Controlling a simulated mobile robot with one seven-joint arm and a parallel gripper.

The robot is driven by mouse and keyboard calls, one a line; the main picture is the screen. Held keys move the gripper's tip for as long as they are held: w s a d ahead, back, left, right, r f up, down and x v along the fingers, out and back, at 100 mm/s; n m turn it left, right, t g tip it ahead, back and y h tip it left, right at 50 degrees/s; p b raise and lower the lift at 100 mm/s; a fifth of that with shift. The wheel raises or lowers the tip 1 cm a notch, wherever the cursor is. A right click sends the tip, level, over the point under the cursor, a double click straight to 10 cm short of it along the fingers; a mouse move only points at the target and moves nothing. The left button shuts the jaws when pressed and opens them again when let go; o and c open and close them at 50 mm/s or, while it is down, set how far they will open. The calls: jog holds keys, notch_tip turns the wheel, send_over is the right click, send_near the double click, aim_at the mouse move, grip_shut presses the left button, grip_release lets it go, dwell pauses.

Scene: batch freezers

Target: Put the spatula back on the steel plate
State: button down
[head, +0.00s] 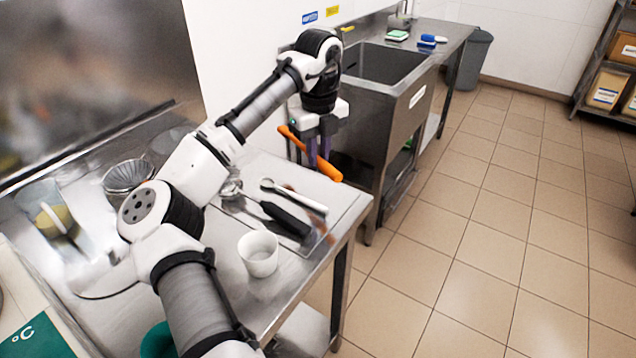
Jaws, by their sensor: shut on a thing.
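My gripper (318,158) is at the end of the outstretched arm, above the far right end of the steel table. It is shut on an orange bar-like tool, which I take to be the spatula (328,168). The spatula slants down to the right in the picture, with an end showing on each side of the fingers. It is held in the air, apart from the worktop. The steel plate (325,187) appears to be the thin sheet lying on the table below the gripper. A black-handled tool (286,219) and a pale spoon-like tool (296,195) lie on it.
A white cup (258,254) stands near the table's front edge. A sink (385,65) stands beyond the table. The tiled floor at right is clear.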

aim_at(319, 195)
notch_tip(319, 195, down, 9)
jog(key=shift+r+p, duration=0.15)
jog(key=shift+p, duration=0.4)
jog(key=c, duration=1.6)
grip_release()
jog(key=shift+r, duration=0.1)
notch_tip(319, 195, up, 12)
jog(key=shift+f+b, duration=0.1)
jog(key=shift+b, duration=0.8)
